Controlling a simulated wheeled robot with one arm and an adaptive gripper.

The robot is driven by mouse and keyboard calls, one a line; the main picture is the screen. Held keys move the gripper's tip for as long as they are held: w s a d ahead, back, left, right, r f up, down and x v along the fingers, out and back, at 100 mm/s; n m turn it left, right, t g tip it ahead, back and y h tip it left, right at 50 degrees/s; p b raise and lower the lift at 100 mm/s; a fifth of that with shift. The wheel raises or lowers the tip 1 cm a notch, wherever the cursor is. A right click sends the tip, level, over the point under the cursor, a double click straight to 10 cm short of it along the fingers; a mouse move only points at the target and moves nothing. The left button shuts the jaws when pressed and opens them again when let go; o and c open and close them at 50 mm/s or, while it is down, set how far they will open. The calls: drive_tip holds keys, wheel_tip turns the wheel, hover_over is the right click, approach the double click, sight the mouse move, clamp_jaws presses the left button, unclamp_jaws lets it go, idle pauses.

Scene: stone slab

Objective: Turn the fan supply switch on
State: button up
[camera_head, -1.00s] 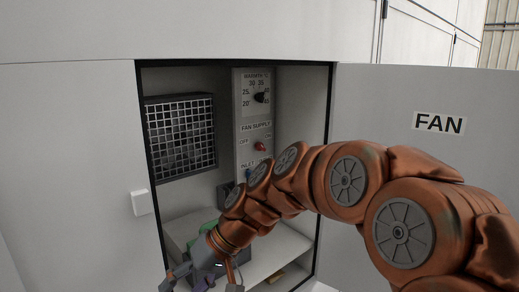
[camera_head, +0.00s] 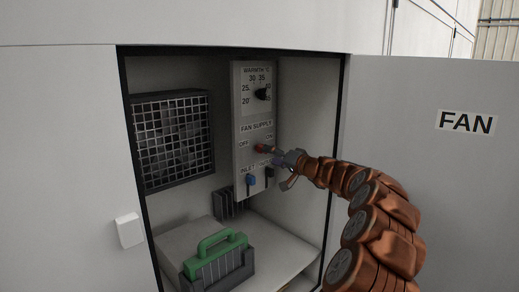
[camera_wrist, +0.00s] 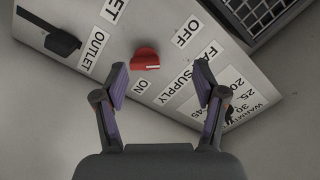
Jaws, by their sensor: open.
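The fan supply switch is a red knob (camera_head: 260,148) on the grey control panel (camera_head: 243,118), between the OFF and ON labels. The wrist view shows this red knob (camera_wrist: 146,58) upside down, with a white mark on its near edge; I cannot tell for sure which label it points to.
Above is a black warmth dial (camera_head: 263,94). Below are a blue inlet lever (camera_head: 251,181) and a black outlet lever (camera_head: 269,173). A grilled fan (camera_head: 173,138) is on the left, and a green-handled box (camera_head: 217,262) stands on the shelf. The open FAN door (camera_head: 420,130) is right.

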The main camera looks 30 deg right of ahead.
drive_tip(key=shift+m+h, duration=0.3)
drive_tip(key=shift+h, duration=0.2)
drive_tip(key=shift+w+d+f+p, duration=0.15)
drive_tip(key=shift+w+p, duration=0.35)
drive_tip(key=shift+w, duration=0.85)
drive_tip(key=shift+w+d+p, duration=0.2)
drive_tip(key=shift+w+p, duration=0.35)
drive_tip(key=shift+w, duration=0.75)
drive_tip(key=shift+w+d+f+p, duration=0.15)
drive_tip(key=shift+w+p, duration=0.35)
drive_tip(key=shift+w, duration=0.85)
drive_tip(key=shift+r, duration=0.1)
drive_tip(key=c, duration=1.2)
